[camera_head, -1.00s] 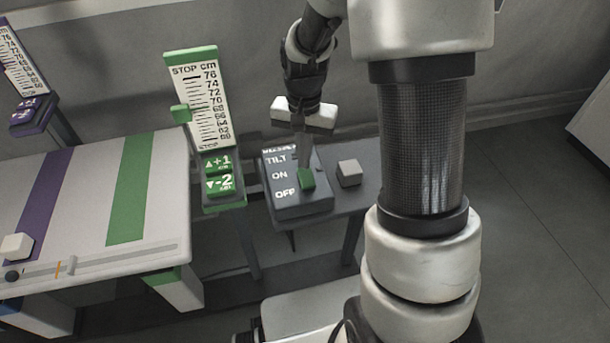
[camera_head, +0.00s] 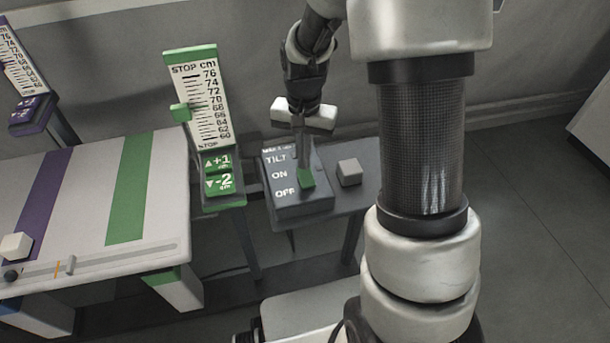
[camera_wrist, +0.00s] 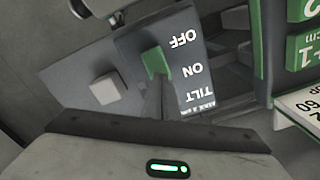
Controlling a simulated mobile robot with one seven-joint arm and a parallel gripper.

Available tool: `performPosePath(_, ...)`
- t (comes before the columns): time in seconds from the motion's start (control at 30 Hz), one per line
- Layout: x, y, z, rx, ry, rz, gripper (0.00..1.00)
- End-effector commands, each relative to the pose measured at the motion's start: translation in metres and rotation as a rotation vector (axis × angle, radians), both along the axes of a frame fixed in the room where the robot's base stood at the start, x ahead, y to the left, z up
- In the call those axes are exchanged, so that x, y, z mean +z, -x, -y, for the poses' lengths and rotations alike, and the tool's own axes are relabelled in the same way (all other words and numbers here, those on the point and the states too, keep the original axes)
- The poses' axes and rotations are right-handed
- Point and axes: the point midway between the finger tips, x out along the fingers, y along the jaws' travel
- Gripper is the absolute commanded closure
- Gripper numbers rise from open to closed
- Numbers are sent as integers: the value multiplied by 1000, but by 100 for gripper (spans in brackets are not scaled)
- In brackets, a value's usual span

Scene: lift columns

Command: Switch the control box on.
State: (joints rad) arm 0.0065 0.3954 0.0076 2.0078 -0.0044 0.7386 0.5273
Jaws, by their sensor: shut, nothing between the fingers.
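The dark grey control box (camera_head: 283,207) stands on a small grey table, with white labels TILT, ON and OFF down its face. A green switch knob (camera_head: 306,179) sits to the right of the labels, around the level between ON and OFF; I cannot tell its exact setting. It also shows in the wrist view (camera_wrist: 156,62), left of the labels. My gripper (camera_head: 304,164) is shut and empty, pointing down over the box. Its fingertips are at the knob's TILT-side edge, next to it or touching; the views do not settle which. The fingers partly hide the slot behind the knob.
A pale grey cube (camera_head: 349,172) lies on the table right of the box. Left stands a green height scale (camera_head: 207,105) with +1 and -2 buttons (camera_head: 218,173). A white table with purple and green stripes (camera_head: 95,205) is farther left. My arm fills the right centre.

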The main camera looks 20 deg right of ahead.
Motion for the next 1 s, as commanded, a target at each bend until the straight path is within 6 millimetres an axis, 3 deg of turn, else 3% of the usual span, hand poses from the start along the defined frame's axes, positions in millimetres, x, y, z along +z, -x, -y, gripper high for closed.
performPosePath(0.77, -13, 1, 0, 0, 0, -2, 100)
performPosePath(1.0, -4, 1, 0, 0, 0, -2, 100)
